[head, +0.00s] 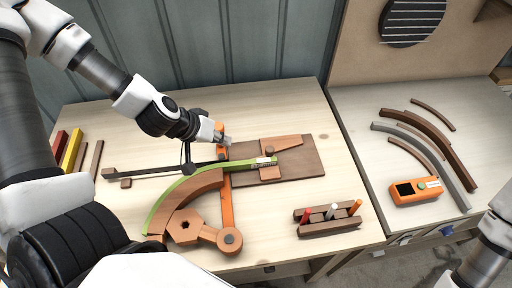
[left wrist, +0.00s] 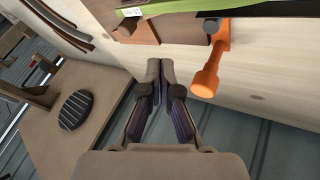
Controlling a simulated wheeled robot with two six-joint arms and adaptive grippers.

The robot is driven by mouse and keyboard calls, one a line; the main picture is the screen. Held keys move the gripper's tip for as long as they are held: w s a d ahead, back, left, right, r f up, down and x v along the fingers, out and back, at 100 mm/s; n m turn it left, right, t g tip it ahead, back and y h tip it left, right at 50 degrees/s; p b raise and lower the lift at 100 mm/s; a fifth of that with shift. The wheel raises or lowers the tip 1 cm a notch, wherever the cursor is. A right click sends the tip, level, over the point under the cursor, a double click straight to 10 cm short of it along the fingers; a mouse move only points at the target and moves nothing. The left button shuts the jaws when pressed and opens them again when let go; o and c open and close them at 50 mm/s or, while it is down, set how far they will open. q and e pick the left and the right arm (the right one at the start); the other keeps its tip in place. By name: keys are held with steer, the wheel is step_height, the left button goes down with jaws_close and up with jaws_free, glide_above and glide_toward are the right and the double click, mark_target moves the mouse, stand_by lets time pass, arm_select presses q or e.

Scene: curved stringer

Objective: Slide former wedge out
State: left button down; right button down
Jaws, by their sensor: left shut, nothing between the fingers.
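My right gripper is out of view.
An orange hexagonal-headed piece (head: 186,227) lies in front of the former. A marker rack (head: 328,229) stands at the front right. An orange meter (head: 416,191) and several curved strips (head: 435,142) lie on the right bench.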

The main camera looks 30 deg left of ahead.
arm_select(q)
steer(key=b, duration=0.6)
glide_toward(256, 158)
steer(key=shift+w+a+f, duration=0.35)
steer(key=shift+w, duration=0.15)
steer(key=shift+w+a+f, duration=0.35)
steer(key=shift+w, duration=0.15)
steer(key=shift+w+d+f, duration=0.7)
steer(key=shift+w+f, duration=0.2)
steer(key=d, duration=0.1)
steer(key=w+d, duration=0.1)
steer(key=shift+w+d+r, duration=0.1)
steer(key=shift+d+r, duration=0.05)
steer(key=shift+d, duration=0.5)
steer(key=shift+w+a, duration=0.1)
steer(key=shift+a, duration=0.05)
